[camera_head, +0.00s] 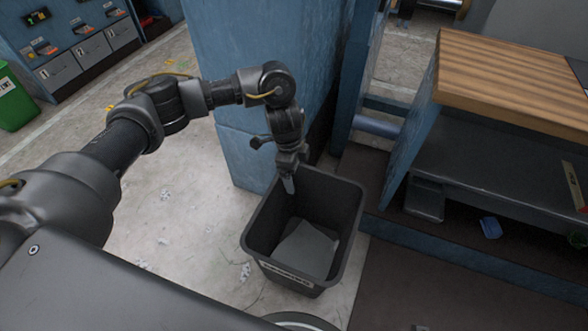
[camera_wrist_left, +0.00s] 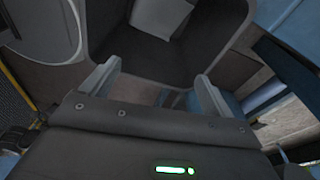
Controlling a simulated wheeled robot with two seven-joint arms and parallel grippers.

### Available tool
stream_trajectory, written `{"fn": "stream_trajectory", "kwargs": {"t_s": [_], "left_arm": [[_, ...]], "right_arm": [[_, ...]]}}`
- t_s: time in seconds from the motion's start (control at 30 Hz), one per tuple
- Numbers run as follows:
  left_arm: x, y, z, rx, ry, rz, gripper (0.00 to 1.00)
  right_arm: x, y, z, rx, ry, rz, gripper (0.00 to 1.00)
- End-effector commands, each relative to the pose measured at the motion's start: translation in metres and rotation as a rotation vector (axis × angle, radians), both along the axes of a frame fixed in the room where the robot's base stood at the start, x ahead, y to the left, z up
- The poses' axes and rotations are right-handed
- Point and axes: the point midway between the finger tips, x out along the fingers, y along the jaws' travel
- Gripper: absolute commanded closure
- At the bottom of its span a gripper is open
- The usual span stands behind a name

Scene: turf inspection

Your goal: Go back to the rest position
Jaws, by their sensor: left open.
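My left gripper (camera_head: 288,184) is over the back left part of a dark grey bin (camera_head: 352,225), pointing down at its opening. In the left wrist view the two fingers of the left gripper (camera_wrist_left: 155,85) are apart with nothing between them. The bin stands upright on the floor, and its dark inside (camera_wrist_left: 140,55) shows beyond the fingers. A flat grey piece (camera_head: 306,248) lies in the bottom of the bin. A label is on the bin's front, too small to read. My right gripper is not in view.
A blue pillar (camera_head: 265,60) stands close behind my left arm. A workbench with a wooden top (camera_head: 515,80) and a dark shelf is at the right. A green bin (camera_head: 14,100) and a blue cabinet (camera_head: 75,50) are at the far left. The floor left of the bin is clear except for small scraps.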

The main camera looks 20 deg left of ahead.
Motion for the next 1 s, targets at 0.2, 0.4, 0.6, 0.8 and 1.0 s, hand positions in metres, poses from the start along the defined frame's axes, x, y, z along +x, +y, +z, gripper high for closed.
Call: {"fn": "stream_trajectory", "kwargs": {"t_s": [0.2,0.4,0.6,0.8,1.0], "left_arm": [[0.000,0.000,0.000,0.000,0.000,0.000,0.13],[0.002,0.001,0.000,0.006,-0.015,-0.038,0.13],[0.051,-0.028,0.022,-0.034,-0.296,-0.192,0.13],[0.089,-0.088,0.073,-0.158,-0.589,-0.243,0.13],[0.097,-0.142,0.110,-0.339,-0.823,-0.122,0.13]], "right_arm": [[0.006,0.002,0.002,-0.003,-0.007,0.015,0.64],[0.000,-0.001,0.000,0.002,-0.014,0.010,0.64],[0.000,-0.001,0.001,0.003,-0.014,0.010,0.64],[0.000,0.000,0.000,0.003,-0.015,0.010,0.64],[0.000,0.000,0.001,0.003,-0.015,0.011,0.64]]}}
